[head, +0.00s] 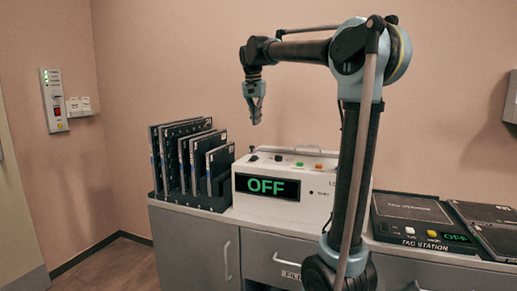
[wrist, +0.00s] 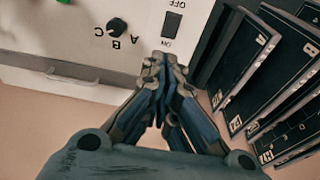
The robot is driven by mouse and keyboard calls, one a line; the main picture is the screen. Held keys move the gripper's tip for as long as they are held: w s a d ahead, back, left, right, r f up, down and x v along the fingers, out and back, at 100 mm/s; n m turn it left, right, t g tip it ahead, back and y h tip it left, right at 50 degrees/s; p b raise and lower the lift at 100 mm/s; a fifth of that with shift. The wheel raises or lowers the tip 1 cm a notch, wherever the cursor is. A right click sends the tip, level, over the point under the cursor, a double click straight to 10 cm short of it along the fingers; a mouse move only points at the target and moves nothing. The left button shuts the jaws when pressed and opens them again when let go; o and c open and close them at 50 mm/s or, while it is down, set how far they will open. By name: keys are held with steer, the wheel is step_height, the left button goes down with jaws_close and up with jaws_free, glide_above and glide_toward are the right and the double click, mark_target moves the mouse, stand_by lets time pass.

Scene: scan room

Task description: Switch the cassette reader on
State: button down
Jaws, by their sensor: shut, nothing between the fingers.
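The cassette reader (head: 320,208) is a white box on the cabinet, and its front display (head: 267,186) reads OFF in green. The wrist view shows part of its top panel (wrist: 85,35). A black rocker switch (wrist: 171,24) there is marked OFF and ON, and the ON mark is nearer my fingertips. I cannot tell which way the rocker is tilted. My gripper (head: 256,120) is shut and empty, held in the air above the reader's left end. In the wrist view, my gripper's fingertips (wrist: 166,62) appear just below the ON mark, apart from the switch.
A black rack of upright cassettes (head: 190,162) stands close to the reader's left. A black knob (wrist: 117,27) marked A, B, C lies beside the switch. The tag station (head: 420,222) is right of the reader. A wall panel (head: 54,99) is at far left.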

steer(key=w, duration=0.1)
glide_toward(253, 158)
steer(key=w+d+f, duration=0.1)
steer(key=f, duration=0.1)
steer(key=w+d+f, duration=0.1)
steer(key=w+f, duration=0.1)
steer(key=w+d+f, duration=0.1)
steer(key=f, duration=0.1)
steer(key=shift+w, duration=0.4)
steer(key=shift+a, duration=0.15)
